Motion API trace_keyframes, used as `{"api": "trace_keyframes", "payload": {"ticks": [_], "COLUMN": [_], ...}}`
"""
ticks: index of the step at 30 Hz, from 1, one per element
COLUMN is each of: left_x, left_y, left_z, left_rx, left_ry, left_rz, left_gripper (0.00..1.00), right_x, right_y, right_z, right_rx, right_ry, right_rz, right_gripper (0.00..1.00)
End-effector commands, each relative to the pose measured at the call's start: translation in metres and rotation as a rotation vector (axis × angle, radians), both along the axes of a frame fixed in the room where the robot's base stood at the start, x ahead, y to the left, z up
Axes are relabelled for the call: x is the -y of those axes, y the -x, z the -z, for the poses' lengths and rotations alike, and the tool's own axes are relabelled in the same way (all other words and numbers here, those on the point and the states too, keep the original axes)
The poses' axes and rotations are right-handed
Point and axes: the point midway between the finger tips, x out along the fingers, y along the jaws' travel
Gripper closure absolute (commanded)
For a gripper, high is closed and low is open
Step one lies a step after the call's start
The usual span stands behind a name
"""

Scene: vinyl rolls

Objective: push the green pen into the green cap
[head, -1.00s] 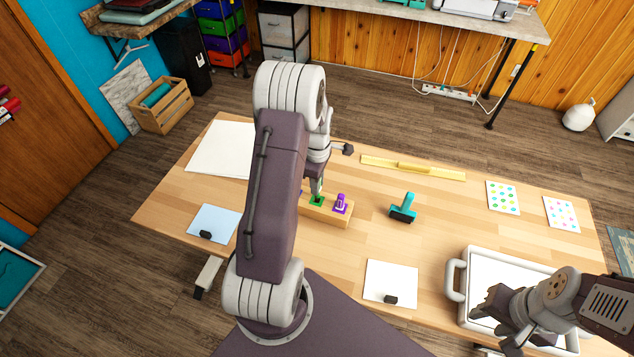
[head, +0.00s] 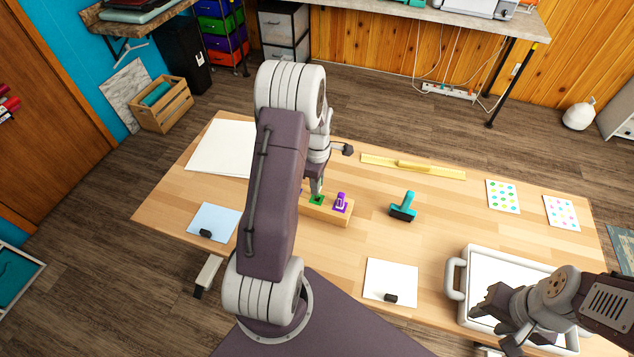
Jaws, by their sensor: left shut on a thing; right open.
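A wooden block (head: 328,214) stands on the table, partly hidden behind my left arm. I cannot tell how deep the pen sits in the cap. My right gripper (head: 492,312) is open and empty over the white tray at the lower right.
A purple pen or cap (head: 341,202) stands at the block's right end. A yellow ruler (head: 412,167) lies behind. The white tray (head: 455,278) is at the right. The table between the block and tray is mostly clear.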

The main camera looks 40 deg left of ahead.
Motion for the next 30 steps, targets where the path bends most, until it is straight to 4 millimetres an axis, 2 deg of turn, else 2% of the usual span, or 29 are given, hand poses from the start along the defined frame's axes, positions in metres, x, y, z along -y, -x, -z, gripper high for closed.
{"api": "trace_keyframes", "payload": {"ticks": [30], "left_x": [0.0], "left_y": [0.0], "left_z": [0.026], "left_rx": [-0.001], "left_ry": [0.0], "left_rz": [0.0], "left_gripper": [1.0], "right_x": [0.0], "right_y": [0.0], "right_z": [0.016], "right_rx": [0.0], "right_ry": [0.0], "right_rz": [0.0], "right_gripper": [0.58]}}
